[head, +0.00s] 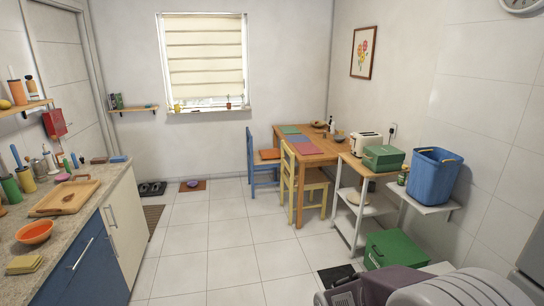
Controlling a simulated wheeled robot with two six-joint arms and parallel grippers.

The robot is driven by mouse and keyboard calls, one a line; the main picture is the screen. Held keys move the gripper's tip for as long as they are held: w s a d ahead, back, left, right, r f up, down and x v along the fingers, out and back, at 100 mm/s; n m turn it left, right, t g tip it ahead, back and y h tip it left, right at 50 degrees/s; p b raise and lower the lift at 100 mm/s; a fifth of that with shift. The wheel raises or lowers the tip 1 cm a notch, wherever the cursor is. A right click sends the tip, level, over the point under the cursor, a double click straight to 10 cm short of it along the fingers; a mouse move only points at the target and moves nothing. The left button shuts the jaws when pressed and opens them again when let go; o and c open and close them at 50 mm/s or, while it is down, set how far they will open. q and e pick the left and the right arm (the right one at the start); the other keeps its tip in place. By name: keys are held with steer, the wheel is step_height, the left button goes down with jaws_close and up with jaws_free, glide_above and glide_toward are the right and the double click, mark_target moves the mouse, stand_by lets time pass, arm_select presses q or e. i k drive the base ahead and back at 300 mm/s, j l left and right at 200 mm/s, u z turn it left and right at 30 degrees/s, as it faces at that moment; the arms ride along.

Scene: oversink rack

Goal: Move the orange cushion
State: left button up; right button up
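The orange cushion (268,154) appears as a flat orange-brown pad on the seat of the blue chair (250,152), at the left side of the wooden table (305,133). It is small in the head view, and its right end is close to the yellow chair and table. Neither of my grippers is in view.
A yellow chair (303,180) stands at the table's near side. A shelf cart (356,205) and a green box (391,248) stand to the right. The counter (90,205) runs along the left. The tiled floor (215,235) between is clear. Something grey and purple, unclear, fills the bottom right.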

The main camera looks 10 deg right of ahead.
mark_target(271, 154)
steer(key=z, duration=0.25)
steer(key=i, duration=5.8)
steer(key=i+u, duration=0.15)
steer(key=i, duration=0.35)
steer(key=i+l+u, duration=0.15)
steer(key=i, duration=0.4)
steer(key=i+u, duration=0.15)
steer(key=i, duration=0.35)
